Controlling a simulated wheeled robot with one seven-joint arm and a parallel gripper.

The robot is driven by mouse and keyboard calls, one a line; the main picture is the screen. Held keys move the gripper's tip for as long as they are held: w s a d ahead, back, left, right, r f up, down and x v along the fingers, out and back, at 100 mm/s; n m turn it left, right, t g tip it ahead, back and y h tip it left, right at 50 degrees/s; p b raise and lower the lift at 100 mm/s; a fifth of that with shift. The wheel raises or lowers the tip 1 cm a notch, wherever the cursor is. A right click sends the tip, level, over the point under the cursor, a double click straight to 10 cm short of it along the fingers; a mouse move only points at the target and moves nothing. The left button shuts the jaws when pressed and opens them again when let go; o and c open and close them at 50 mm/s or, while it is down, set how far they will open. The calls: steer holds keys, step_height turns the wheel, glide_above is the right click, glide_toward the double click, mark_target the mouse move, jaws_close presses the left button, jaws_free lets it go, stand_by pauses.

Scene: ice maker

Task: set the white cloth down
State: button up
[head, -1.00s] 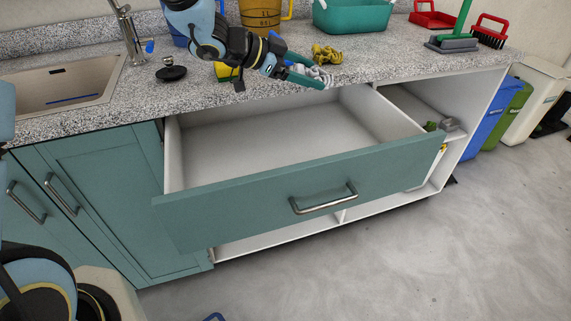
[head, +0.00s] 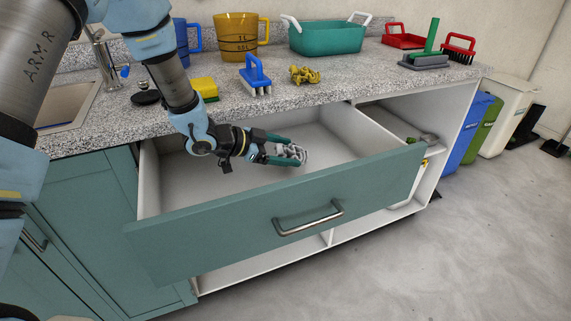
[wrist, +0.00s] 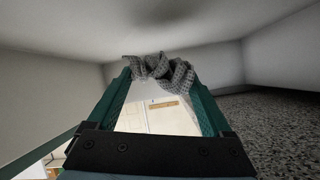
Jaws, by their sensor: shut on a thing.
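The white cloth (head: 295,154) is a small crumpled bundle between the fingertips of my gripper (head: 288,150). My gripper is shut on it, over the inside of the open drawer (head: 225,225). In the wrist view the cloth (wrist: 162,72) looks grey and knitted, bunched across both green fingertips. The drawer has a teal front and a white interior that looks empty where I can see it. My arm hides part of its left side. I cannot tell how far the cloth is above the drawer floor.
On the granite counter stand a yellow sponge (head: 205,88), a blue-handled brush (head: 254,78), a crumpled yellow cloth (head: 304,75), an amber jug (head: 237,40) and a teal tub (head: 326,36). Bins (head: 510,110) stand on the floor at the right.

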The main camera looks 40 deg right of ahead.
steer(key=shift+f, duration=2)
steer(key=o, duration=1.1)
steer(key=v, duration=1.2)
steer(key=shift+r+b, duration=0.1)
steer(key=shift+b, duration=0.25)
